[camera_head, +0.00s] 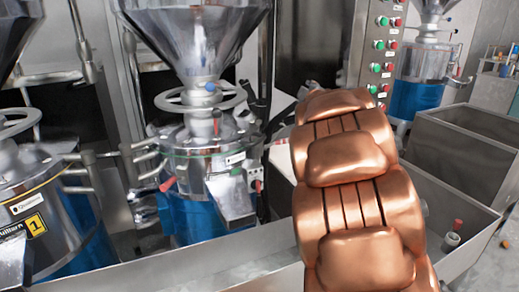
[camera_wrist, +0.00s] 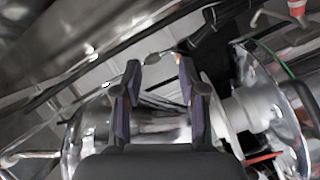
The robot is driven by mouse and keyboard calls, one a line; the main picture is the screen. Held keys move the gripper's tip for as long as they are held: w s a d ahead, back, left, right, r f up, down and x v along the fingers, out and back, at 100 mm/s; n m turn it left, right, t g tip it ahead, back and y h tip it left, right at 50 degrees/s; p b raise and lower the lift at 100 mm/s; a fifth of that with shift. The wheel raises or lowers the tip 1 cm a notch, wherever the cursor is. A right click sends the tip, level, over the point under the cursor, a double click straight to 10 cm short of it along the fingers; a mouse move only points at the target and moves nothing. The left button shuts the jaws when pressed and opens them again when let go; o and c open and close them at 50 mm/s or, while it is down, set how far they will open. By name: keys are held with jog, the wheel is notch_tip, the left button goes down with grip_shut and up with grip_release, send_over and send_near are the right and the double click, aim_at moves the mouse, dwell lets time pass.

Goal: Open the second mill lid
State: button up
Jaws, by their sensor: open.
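The middle mill (camera_head: 205,150) has a shiny metal lid section with a handwheel (camera_head: 200,97) above it, a steel hopper (camera_head: 200,35) on top and a blue lower body (camera_head: 188,218). I take it as the second mill; its lid appears closed. In the wrist view my gripper (camera_wrist: 160,78) has its two purple-padded fingers apart, with nothing held between them. Shiny metal mill parts (camera_wrist: 258,105) lie close beyond and right of the fingers.
A mill with a yellow number 1 label (camera_head: 36,225) stands at left. A panel of red and green buttons (camera_head: 379,50) and another mill (camera_head: 417,75) are behind at right. Steel troughs (camera_head: 465,140) line the right side. A red-topped knob (camera_head: 457,225) stands at lower right.

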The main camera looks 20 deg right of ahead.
jog(key=w+f+n+t+y+b, duration=0.2)
jog(key=w+n+y, duration=0.1)
jog(key=w+n, duration=0.1)
jog(key=n+g+y+b, duration=0.5)
jog(key=n+y, duration=1)
jog(key=y, duration=0.1)
send_near(259, 139)
jog(key=w+a+f, duration=0.1)
jog(key=w, duration=0.1)
jog(key=shift+p+x, duration=0.3)
jog(key=shift+x, duration=3.7)
jog(key=shift+s+a+r, duration=0.1)
jog(key=shift+s+a, duration=0.05)
jog(key=shift+s, duration=0.05)
grip_shut()
